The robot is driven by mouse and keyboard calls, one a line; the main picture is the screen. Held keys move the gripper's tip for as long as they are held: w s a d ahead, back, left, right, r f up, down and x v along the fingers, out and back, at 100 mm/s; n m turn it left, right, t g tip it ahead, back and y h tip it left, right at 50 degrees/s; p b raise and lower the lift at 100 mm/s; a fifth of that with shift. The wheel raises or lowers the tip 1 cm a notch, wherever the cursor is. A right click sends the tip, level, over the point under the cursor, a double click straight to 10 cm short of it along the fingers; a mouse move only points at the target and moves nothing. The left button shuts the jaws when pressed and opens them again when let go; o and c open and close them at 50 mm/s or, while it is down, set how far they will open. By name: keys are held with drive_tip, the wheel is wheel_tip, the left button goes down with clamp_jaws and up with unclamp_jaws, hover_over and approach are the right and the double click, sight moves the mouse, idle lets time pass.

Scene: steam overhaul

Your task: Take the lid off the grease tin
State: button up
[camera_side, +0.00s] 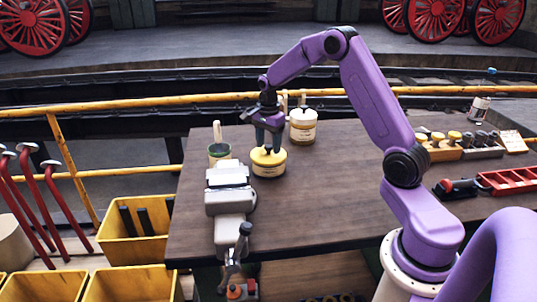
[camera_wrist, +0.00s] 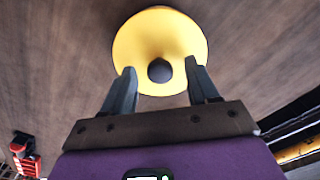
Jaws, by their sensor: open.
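The grease tin (camera_side: 268,170) stands upright on the brown bench, with a cream label band on its side. Its yellow lid (camera_side: 262,157) sits on top. In the wrist view the lid (camera_wrist: 160,38) is a yellow disc with a dark round knob (camera_wrist: 160,70) at its middle. My gripper (camera_side: 268,143) points down just above the lid. In the wrist view my gripper (camera_wrist: 160,80) is open, one finger on each side of the knob, with a gap to it on both sides. Whether the fingertips touch the lid I cannot tell.
A cream jar (camera_side: 303,127) stands behind the tin to the right, and a green pot (camera_side: 219,152) with a brush to the left. A grey vise (camera_side: 230,200) is at the bench's left front. The bench right of the tin is clear up to my arm.

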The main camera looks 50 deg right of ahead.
clamp_jaws()
drive_tip(key=shift+r, duration=0.2)
